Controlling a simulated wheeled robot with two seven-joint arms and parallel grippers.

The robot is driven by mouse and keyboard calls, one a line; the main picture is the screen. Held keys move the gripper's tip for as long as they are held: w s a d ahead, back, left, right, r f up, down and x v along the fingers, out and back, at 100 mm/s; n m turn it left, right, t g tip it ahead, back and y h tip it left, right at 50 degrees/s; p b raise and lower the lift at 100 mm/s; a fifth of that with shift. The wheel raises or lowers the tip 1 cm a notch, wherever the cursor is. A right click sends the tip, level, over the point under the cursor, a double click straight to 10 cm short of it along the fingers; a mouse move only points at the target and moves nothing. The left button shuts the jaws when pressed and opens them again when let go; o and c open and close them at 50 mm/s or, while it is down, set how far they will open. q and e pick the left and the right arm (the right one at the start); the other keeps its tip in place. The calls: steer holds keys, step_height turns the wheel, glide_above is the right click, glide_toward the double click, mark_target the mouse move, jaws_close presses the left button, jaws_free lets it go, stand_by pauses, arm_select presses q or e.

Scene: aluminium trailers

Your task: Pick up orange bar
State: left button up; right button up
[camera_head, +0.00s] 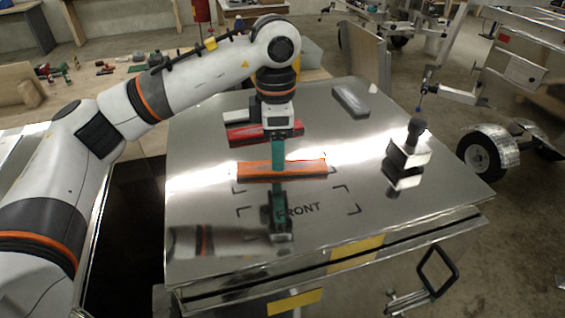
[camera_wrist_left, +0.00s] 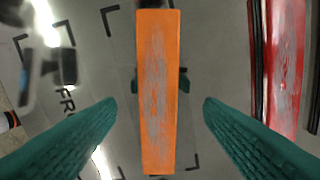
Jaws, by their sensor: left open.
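The orange bar (camera_head: 282,167) lies flat on the shiny metal table top, near the corner marks by the word FRONT. In the left wrist view the orange bar (camera_wrist_left: 158,95) runs top to bottom, with a worn grey patch along its face. My left gripper (camera_head: 278,160) points down at the bar. Its two green fingers (camera_wrist_left: 160,115) are spread, one on each side of the bar, with a gap to it on both sides. How high the fingertips are above the table is hard to tell. My right gripper is not seen.
A red bar (camera_head: 265,132) lies behind the orange bar; it also shows in the left wrist view (camera_wrist_left: 286,65). A grey block (camera_head: 350,101) lies at the back right. A black and white upright device (camera_head: 406,158) stands at the right. The table's front is clear.

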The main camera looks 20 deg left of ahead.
arm_select(q)
steer(key=shift+s+a+f+p, duration=0.1)
steer(key=shift+f+p, duration=0.3)
steer(key=shift+f, duration=1.3)
steer(key=c, duration=1.1)
